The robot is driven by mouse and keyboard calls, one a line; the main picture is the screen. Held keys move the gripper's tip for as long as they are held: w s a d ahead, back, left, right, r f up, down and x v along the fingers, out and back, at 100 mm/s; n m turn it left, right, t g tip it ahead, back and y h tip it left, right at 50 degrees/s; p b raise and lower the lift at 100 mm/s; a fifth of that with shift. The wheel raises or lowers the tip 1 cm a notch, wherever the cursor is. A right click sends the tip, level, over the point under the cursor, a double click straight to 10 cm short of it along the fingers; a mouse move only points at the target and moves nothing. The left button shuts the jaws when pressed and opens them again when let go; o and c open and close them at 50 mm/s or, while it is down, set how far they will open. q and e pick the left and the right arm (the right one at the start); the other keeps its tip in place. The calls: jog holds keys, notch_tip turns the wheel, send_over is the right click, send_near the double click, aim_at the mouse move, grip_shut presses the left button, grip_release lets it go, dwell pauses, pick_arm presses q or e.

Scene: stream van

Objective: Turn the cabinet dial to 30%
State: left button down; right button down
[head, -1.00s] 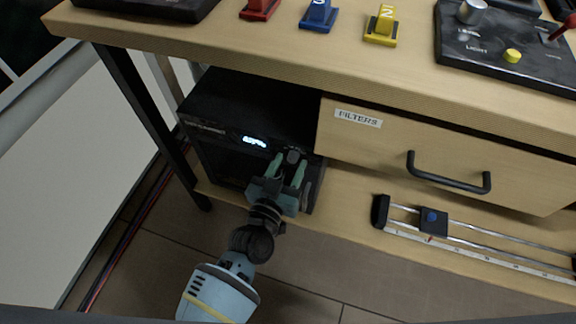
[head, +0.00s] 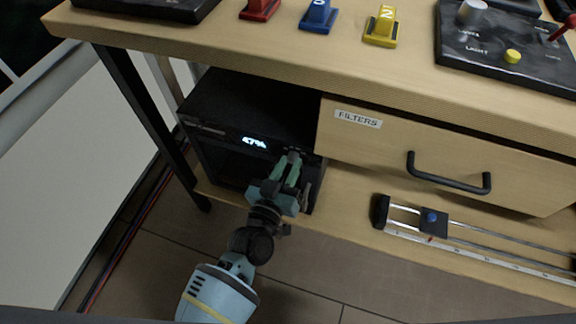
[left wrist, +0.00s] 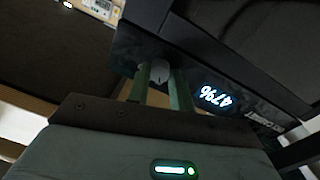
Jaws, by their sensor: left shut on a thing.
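The black cabinet (head: 225,130) sits on the shelf under the tabletop, left of the drawer. Its lit display (head: 254,142) reads 47%, and the display also shows in the left wrist view (left wrist: 216,97). My left gripper (head: 291,160) reaches up to the cabinet's front right of the display. It is shut on the grey dial (left wrist: 160,72), which shows between the fingertips in the left wrist view. In the head view the fingers mostly hide the dial. My right gripper is not in view.
A drawer labelled FILTERS (head: 400,150) with a black handle (head: 448,180) is right of the cabinet. A slider on rails (head: 433,222) lies on the shelf below it. The tabletop (head: 240,35) overhangs the cabinet, with red, blue and yellow switches on it.

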pick_arm(q)
jog(key=n, duration=0.3)
jog(key=shift+f, duration=0.1)
jog(key=shift+n+b, duration=0.3)
jog(key=shift+n, duration=1.4)
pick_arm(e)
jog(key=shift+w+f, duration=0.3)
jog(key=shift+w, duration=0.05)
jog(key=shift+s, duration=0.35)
pick_arm(q)
jog(key=c, duration=1.2)
grip_release()
jog(key=shift+c, duration=0.2)
jog(key=shift+s, duration=0.1)
jog(key=shift+s, duration=0.2)
jog(key=p+v, duration=0.1)
jog(key=v, duration=0.6)
jog(key=shift+s, duration=0.15)
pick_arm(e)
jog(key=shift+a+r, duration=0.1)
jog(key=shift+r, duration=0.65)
